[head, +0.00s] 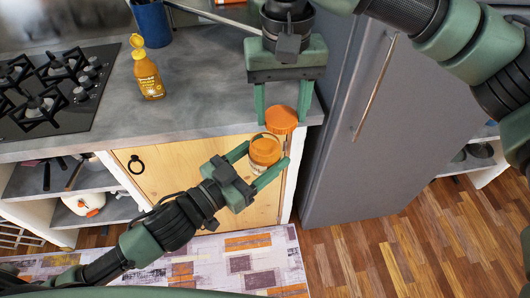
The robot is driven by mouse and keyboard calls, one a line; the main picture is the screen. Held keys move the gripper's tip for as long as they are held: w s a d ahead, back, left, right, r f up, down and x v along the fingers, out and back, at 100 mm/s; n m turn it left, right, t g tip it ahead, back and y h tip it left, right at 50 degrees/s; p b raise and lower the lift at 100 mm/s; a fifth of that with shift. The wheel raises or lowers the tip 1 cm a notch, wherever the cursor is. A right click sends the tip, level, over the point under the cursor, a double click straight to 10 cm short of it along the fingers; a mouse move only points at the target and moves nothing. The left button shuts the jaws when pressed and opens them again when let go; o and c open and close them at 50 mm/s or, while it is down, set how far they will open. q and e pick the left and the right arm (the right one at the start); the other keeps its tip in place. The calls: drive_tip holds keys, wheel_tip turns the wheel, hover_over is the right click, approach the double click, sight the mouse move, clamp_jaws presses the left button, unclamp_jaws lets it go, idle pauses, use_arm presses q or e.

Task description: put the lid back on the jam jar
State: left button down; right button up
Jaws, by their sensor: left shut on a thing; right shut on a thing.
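The jam jar (263,156) is a small clear jar with orange contents. My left gripper (264,162) is shut on it and holds it in the air in front of the counter's edge. The lid (281,120) is an orange disc, held by my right gripper (282,124), which comes down from above. The lid is tilted and sits just above and slightly right of the jar's mouth. From this angle I cannot tell whether lid and jar touch.
A yellow mustard bottle (147,75) stands on the grey counter (200,92). A grey fridge (365,120) stands right. A patterned rug (215,262) lies on the floor.

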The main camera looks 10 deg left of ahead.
sight(265, 139)
drive_tip(key=a+r, duration=0.2)
drive_tip(key=a, duration=0.1)
drive_tip(key=shift+s, duration=0.35)
drive_tip(key=shift+d, duration=0.1)
drive_tip(key=shift+f, duration=0.15)
drive_tip(key=shift+f, duration=1.95)
drive_tip(key=shift+f, duration=0.85)
drive_tip(key=shift+f, duration=0.55)
